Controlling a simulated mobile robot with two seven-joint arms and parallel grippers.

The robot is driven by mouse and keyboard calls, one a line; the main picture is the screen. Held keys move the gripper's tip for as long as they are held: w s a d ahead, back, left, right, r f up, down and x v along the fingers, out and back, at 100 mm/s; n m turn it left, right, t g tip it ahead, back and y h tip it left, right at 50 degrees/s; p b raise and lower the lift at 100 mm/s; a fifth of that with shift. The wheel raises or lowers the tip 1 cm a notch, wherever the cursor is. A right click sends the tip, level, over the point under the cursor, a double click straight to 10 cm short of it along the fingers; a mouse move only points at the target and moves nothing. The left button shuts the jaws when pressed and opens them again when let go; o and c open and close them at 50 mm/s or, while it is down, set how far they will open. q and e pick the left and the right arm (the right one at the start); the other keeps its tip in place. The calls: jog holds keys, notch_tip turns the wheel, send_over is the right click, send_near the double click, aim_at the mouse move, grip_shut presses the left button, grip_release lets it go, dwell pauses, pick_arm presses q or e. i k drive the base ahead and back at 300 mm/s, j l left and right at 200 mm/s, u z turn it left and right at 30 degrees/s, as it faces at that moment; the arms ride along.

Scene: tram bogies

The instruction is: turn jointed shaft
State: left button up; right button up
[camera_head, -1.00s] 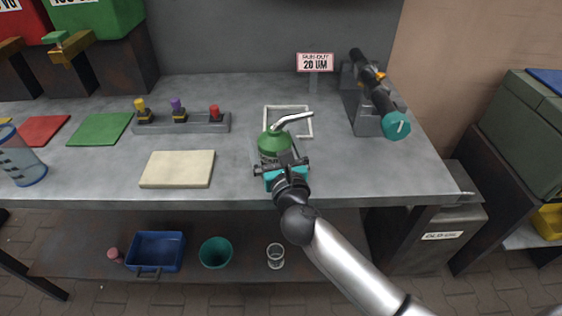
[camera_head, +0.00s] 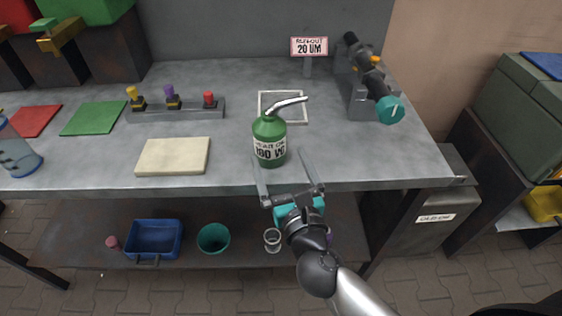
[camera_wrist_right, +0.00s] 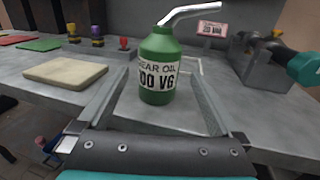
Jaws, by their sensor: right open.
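The jointed shaft (camera_head: 367,70) lies on a grey stand (camera_head: 359,100) at the back right of the bench. It is dark, with orange marks along it and a teal round end (camera_head: 390,110) with a white line, facing me. The teal end also shows at the right edge of the right wrist view (camera_wrist_right: 305,66). My right gripper (camera_head: 287,172) is open and empty at the bench's front edge. Its fingers point at a green gear oil can (camera_head: 268,128), which stands upright just beyond them; the can also shows in the right wrist view (camera_wrist_right: 159,50). My left gripper is not in view.
A sign reading 20 UM (camera_head: 309,47) stands left of the shaft. A white square outline (camera_head: 295,122) lies behind the can. A cream pad (camera_head: 172,156) and a rack with coloured knobs (camera_head: 175,113) are to the left. The bench right of the can is clear.

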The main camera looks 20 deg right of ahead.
aim_at(390, 110)
jog(key=z, duration=1.4)
